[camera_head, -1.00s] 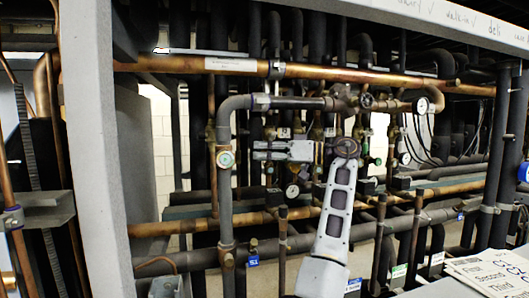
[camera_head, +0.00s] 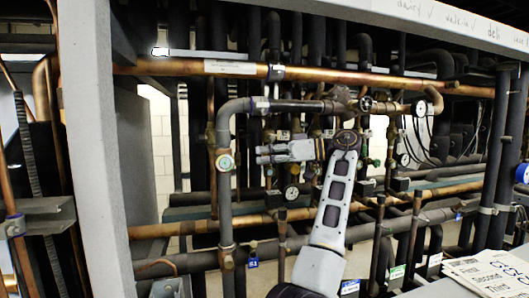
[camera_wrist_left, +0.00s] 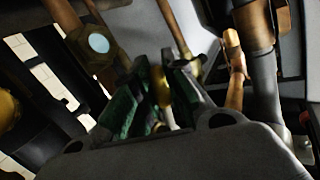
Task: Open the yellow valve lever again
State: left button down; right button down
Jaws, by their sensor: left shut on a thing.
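The yellow valve lever (camera_wrist_left: 161,90) shows in the left wrist view as a short, blurred yellow piece between the green-padded fingers of my left gripper (camera_wrist_left: 155,98). The gripper is shut on it. In the head view my left gripper (camera_head: 262,154) points left among the pipes, at the end of the grey arm that rises from the bottom middle. I cannot make out the lever there; the gripper and the pipework hide it. The valve body is not clear in either view. My right gripper is in neither view.
A long copper pipe (camera_head: 400,80) crosses above the gripper. A grey insulated pipe (camera_head: 224,200) with a round sight glass (camera_head: 225,162) stands left of it.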

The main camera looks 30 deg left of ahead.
pick_arm(q)
jog(key=shift+w+d+h, duration=0.15)
jog(key=shift+h, duration=0.25)
jog(key=c, duration=1.7)
grip_release()
jog(key=v, duration=0.7)
jog(key=shift+d, duration=0.3)
